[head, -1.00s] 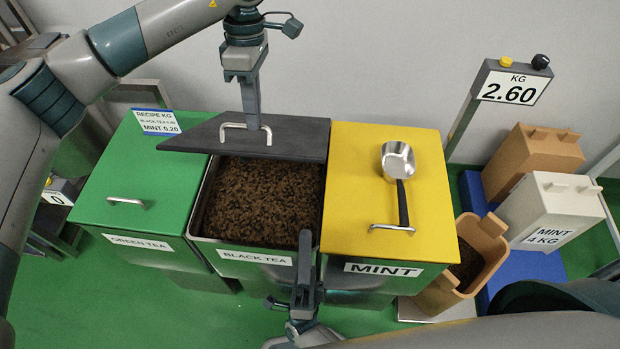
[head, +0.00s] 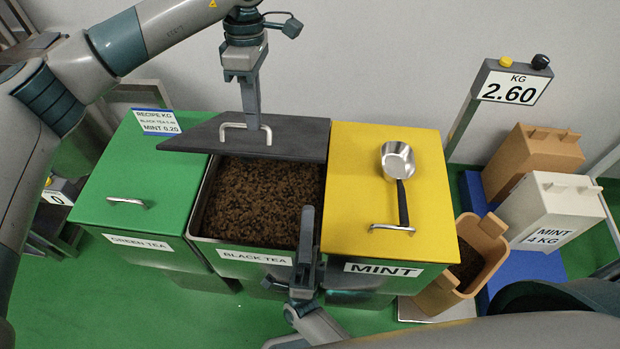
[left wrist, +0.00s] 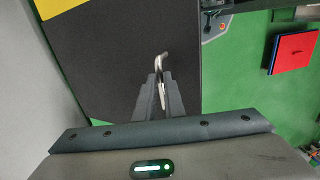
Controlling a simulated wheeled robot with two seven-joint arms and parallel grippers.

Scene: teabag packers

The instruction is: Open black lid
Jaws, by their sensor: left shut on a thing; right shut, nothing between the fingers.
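The black lid (head: 295,135) is raised and slid to the back of the black tea bin (head: 255,257), whose loose dark tea (head: 262,195) shows in the open front part. My left gripper (head: 252,120) is shut on the lid's metal handle (head: 236,127). In the left wrist view my left gripper (left wrist: 160,92) has its fingers on the handle (left wrist: 160,65), with the black lid (left wrist: 120,45) beyond. My right gripper (head: 306,225) is shut and empty, in front of the bin's right front corner.
The green tea bin (head: 120,180) is shut on the left. The yellow mint bin lid (head: 350,190) is shut on the right, with a metal scoop (head: 398,160) on it. A tan container (head: 485,245), a white mint box (head: 550,205) and a scale display (head: 514,88) stand further right.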

